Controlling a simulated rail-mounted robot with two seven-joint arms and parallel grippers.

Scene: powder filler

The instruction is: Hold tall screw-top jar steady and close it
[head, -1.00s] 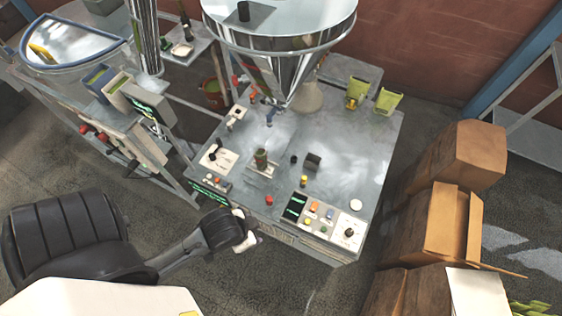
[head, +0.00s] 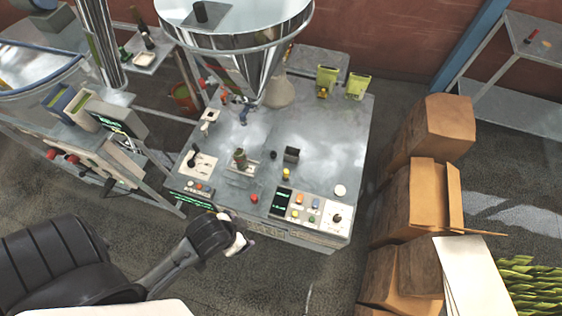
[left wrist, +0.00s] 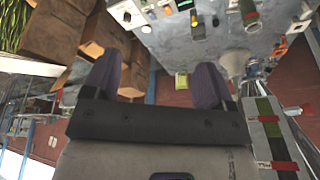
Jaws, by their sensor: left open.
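A small black cylinder (head: 273,155) and a white round piece (head: 340,191) are on the table; I cannot tell if either is a lid. My left gripper (head: 240,232) is open and empty just in front of the table's front edge, apart from the jar. Its spread fingers show in the left wrist view (left wrist: 156,80). My right gripper is not in view.
A steel hopper (head: 235,30) hangs over the table's back. A control panel (head: 310,208) and a red button (head: 254,198) line the front edge. Cardboard boxes (head: 410,200) stack on the right. Another machine (head: 70,140) stands left. Open floor lies in front.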

